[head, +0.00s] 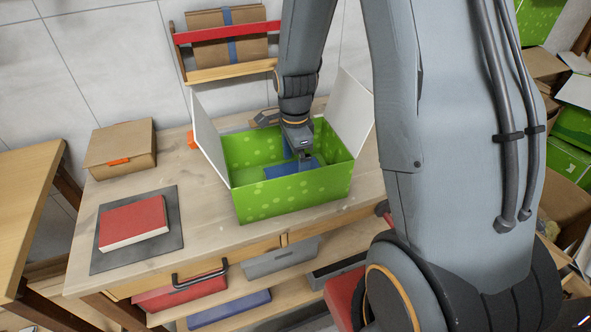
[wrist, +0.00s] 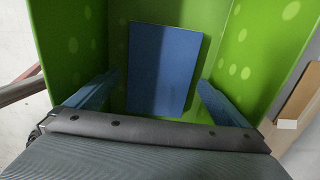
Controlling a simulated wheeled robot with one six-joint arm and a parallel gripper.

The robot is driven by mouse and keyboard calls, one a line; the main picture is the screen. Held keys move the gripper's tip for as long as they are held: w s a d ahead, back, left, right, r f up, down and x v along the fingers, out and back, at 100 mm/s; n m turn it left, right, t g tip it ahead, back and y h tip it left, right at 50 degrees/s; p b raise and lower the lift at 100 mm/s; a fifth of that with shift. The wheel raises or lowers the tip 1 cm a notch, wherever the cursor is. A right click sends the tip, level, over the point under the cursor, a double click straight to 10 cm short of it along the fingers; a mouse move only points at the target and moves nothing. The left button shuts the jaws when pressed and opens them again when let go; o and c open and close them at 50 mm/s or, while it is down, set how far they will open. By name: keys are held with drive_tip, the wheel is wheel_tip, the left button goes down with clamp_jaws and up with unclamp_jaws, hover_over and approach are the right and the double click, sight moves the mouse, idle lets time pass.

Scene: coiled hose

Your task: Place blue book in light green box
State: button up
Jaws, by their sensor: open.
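The light green box (head: 295,196), with pale dots and its white flaps up, stands open on the wooden table. The blue book (wrist: 162,68) lies flat on the box floor in the wrist view. In the head view part of it shows as a blue patch (head: 278,173) inside the box, the rest hidden by my arm. My gripper (head: 303,161) reaches down into the box from above. In the wrist view its two blue fingers (wrist: 155,92) are spread wide, one on each side, with the book between and beyond them. Nothing is held.
A red book (head: 133,219) lies on a dark mat (head: 164,250) at the table's left. A brown box (head: 121,150) sits behind it. A wall rack (head: 228,38) holds a cardboard parcel. A shelf below the table holds several items.

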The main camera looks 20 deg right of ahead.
wheel_tip(320, 180, up, 10)
drive_tip(key=b, duration=0.1)
drive_tip(key=shift+r+b, duration=0.25)
drive_tip(key=shift+b, duration=0.15)
